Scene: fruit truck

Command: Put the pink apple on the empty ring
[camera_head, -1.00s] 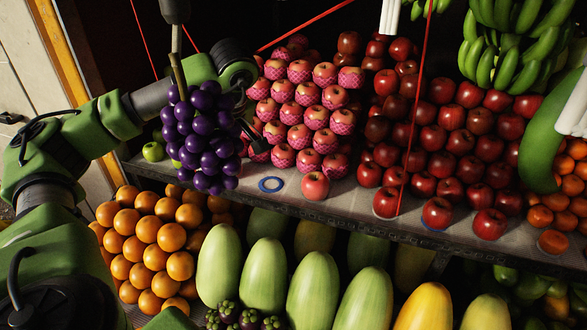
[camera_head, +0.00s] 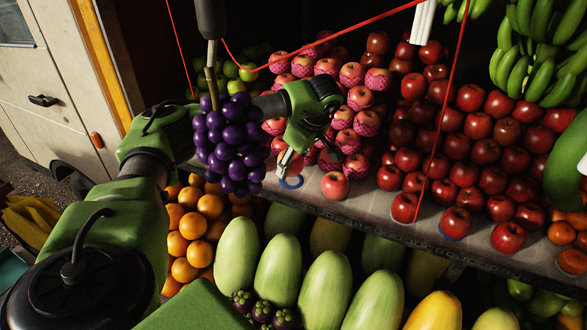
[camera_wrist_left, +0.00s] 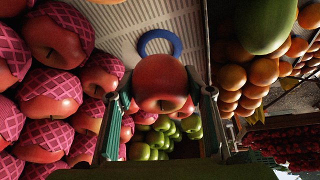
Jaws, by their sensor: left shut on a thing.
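My left gripper (camera_head: 288,160) is shut on a smooth pink-red apple (camera_wrist_left: 162,82), which shows between its two fingers (camera_wrist_left: 160,95) in the left wrist view. In the head view the held apple is hidden or cannot be made out behind the gripper and grapes. An empty blue ring (camera_head: 291,182) lies on the shelf, just below the gripper in the head view. In the left wrist view the ring (camera_wrist_left: 160,42) shows just above the held apple, its lower edge partly covered. My right gripper is not in view.
A purple grape bunch (camera_head: 228,145) hangs in front of my left arm. Another bare apple (camera_head: 335,185) stands right of the ring. Netted pink apples (camera_head: 352,140) are stacked behind. Red string (camera_head: 455,75) crosses the view. Oranges and melons (camera_head: 279,270) lie below the shelf edge.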

